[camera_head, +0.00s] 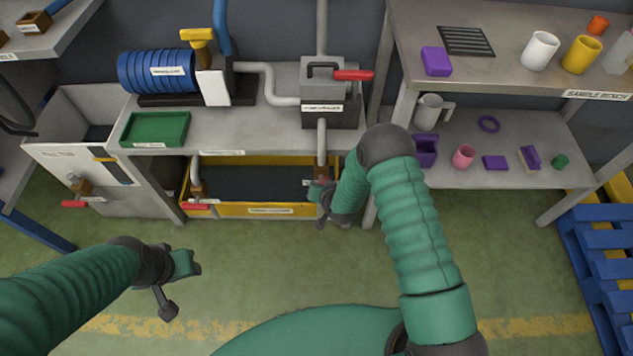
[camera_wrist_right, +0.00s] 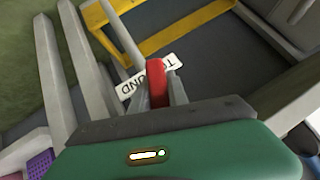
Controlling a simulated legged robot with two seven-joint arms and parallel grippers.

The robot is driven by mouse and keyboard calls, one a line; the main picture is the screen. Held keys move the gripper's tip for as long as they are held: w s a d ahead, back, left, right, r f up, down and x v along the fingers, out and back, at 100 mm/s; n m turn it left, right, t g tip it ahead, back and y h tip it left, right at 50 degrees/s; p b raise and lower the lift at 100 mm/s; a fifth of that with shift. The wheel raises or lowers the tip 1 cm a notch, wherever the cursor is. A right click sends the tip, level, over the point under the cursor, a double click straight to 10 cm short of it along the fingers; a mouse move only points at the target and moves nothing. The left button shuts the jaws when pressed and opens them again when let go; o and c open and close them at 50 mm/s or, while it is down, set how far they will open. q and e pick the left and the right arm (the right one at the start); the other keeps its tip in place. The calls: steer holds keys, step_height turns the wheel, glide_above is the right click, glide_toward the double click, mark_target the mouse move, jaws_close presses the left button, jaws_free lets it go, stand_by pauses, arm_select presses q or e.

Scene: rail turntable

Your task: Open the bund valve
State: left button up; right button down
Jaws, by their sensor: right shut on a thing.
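My right gripper (camera_wrist_right: 157,92) is shut on a red valve handle (camera_wrist_right: 156,70); a finger shows on each side of the handle. A white label (camera_wrist_right: 135,88) beside it reads partly "TO ...UND". In the head view my right gripper (camera_head: 316,190) is low at the right end of the yellow bund tray (camera_head: 270,210), below a grey pipe (camera_head: 322,140), and it hides the handle there.
Another red-handled valve (camera_head: 195,205) is at the tray's left end. A red lever (camera_head: 353,75) is on the grey box above. A further red handle (camera_head: 74,204) is on the white tank (camera_head: 85,165). A sample bench (camera_head: 480,88) stands right. The floor in front is clear.

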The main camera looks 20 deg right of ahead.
steer(key=shift+w+d+r+n+h+p, duration=0.3)
steer(key=shift+d+n+h+p, duration=0.15)
steer(key=shift+h, duration=0.45)
steer(key=shift+d, duration=0.1)
steer(key=c, duration=1.3)
jaws_free()
steer(key=shift+s+g, duration=0.1)
steer(key=shift+g, duration=0.2)
steer(key=p+v, duration=0.2)
steer(key=v, duration=0.6)
steer(key=p+v, duration=0.2)
steer(key=v, duration=0.6)
steer(key=shift+s+a+p, duration=0.2)
steer(key=shift+s+p, duration=0.15)
steer(key=shift+s, duration=0.1)
